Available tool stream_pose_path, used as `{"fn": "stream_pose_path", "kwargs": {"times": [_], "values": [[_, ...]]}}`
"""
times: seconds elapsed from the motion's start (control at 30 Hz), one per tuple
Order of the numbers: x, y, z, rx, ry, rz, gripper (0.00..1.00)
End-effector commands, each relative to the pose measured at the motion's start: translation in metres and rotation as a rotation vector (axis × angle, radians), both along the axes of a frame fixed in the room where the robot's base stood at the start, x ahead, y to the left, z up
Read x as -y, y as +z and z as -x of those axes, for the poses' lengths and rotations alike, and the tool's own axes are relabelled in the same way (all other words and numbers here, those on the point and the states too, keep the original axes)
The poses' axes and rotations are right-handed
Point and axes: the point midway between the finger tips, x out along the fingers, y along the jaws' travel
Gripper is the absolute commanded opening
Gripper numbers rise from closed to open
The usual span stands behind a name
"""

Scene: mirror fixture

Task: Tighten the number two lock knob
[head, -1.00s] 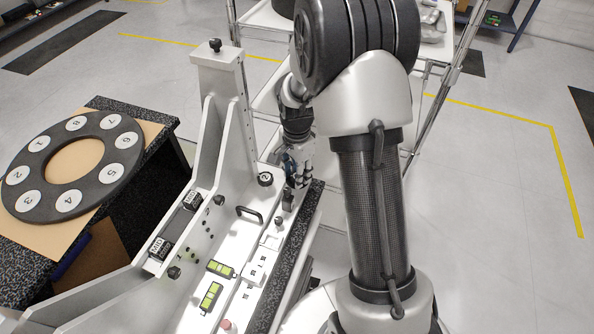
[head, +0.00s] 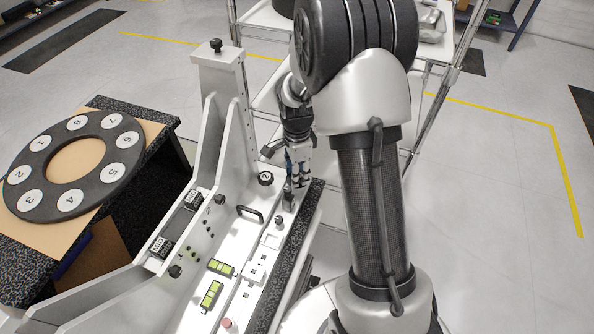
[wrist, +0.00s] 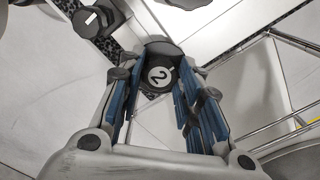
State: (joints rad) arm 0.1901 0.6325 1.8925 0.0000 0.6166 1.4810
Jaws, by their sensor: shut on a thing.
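The number two lock knob (wrist: 158,78) is black with a white disc marked 2, and it shows between the far ends of my fingers in the wrist view. My gripper (wrist: 158,90) is shut on this knob, with its blue-padded fingers on both sides of it. In the head view my gripper (head: 291,187) points down at the right edge of the white fixture (head: 225,100). There the fingers hide much of what they hold.
Another black knob (wrist: 97,20) with a white bar is close by in the wrist view. A round black knob (head: 265,178) and a black handle (head: 250,213) are left of my gripper. A numbered ring (head: 30,160) lies on the left table. A cart (head: 262,103) stands behind.

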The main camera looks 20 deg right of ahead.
Motion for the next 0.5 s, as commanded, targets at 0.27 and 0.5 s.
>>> {"fn": "stream_pose_path", "kwargs": {"times": [0.27, 0.5], "values": [[0.0001, 0.0002, -0.0003, 0.001, 0.001, 0.000, 0.41], [0.0000, 0.0001, -0.0001, 0.000, 0.002, 0.000, 0.53]]}}
